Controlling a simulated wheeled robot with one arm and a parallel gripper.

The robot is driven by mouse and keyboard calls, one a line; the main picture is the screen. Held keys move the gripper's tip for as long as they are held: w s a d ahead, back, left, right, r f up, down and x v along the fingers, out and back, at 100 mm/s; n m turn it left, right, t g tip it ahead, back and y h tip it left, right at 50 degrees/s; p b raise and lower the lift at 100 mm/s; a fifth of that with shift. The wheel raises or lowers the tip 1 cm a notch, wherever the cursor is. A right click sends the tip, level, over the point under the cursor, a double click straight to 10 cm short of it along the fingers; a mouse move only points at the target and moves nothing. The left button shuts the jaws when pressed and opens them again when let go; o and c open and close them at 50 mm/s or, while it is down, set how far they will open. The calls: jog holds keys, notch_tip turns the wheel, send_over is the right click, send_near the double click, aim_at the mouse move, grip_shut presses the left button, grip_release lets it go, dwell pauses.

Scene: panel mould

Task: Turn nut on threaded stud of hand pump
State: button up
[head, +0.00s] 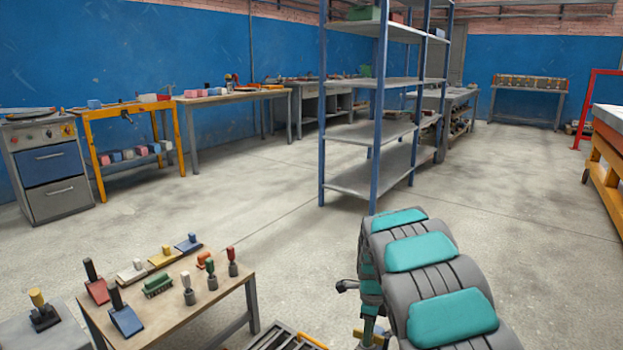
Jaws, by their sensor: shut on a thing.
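A large grey arm link of mine with teal pads fills the lower right of the head view. My gripper does not show; it is hidden behind the arm or below the picture edge. Beside the arm's left side are a small dark knob-like part (347,285) and a yellow part (358,334) at the bottom edge, both mostly covered. I cannot tell what they belong to. I cannot make out the hand pump, its threaded stud or the nut.
A low wooden table (228,283) at lower left holds several brushes, trowels and small tools. A dark slatted rack (272,337) lies beside it. A tall blue-posted shelf (372,180) stands ahead. Workbenches line the blue walls. The concrete floor (250,205) between is clear.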

grip_shut()
jog(key=shift+r+m+p, duration=0.15)
jog(key=shift+m+p, duration=0.3)
jog(key=shift+m, duration=1.25)
jog(key=shift+m+p, duration=0.7)
jog(key=shift+m, duration=1)
